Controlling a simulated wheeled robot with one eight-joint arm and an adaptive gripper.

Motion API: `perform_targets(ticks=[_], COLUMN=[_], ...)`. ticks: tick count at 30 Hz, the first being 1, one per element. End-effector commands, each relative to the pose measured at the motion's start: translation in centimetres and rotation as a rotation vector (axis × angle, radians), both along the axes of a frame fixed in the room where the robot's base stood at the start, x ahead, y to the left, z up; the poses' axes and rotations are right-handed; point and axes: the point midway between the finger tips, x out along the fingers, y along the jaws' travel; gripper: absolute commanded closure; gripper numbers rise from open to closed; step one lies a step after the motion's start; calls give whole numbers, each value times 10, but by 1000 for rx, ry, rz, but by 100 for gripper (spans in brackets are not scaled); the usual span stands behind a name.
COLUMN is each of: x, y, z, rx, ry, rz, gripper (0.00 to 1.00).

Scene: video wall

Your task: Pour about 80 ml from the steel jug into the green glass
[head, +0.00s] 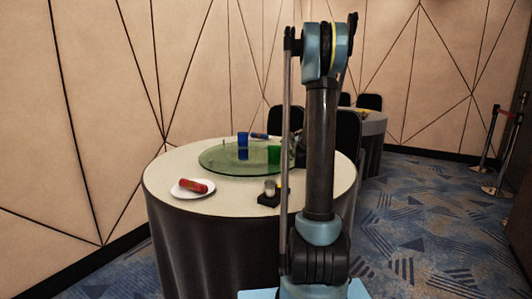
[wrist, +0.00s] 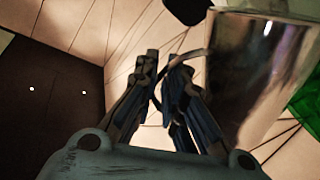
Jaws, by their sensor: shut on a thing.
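The steel jug (wrist: 262,85) fills the upper right of the wrist view, close to my fingers. My gripper (wrist: 168,62) is shut on the jug's thin curved handle (wrist: 193,53). The jug's far end is cut off by the frame, so its contents are hidden. A green translucent surface (wrist: 306,98) shows beyond the jug at the right edge; I cannot tell whether it is the glass. In the head view the green glass (head: 274,155) stands on the round green glass turntable (head: 222,165). My arm hides the gripper and most likely the jug there.
A blue glass (head: 242,140) stands left of the green glass. The round table (head: 165,180) also holds a white plate (head: 183,193) with a red item (head: 194,185), and a small grey-and-black item (head: 268,198) at the front. Dark chairs (head: 348,130) stand behind.

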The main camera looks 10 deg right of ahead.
Motion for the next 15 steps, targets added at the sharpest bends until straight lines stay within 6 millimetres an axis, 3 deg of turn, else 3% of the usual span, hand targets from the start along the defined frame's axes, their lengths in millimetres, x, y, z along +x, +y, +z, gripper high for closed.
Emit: perform_targets(ticks=[15], x=[3], y=[16], z=[33], rx=[-284], ry=[63], rz=[2], gripper=[100])
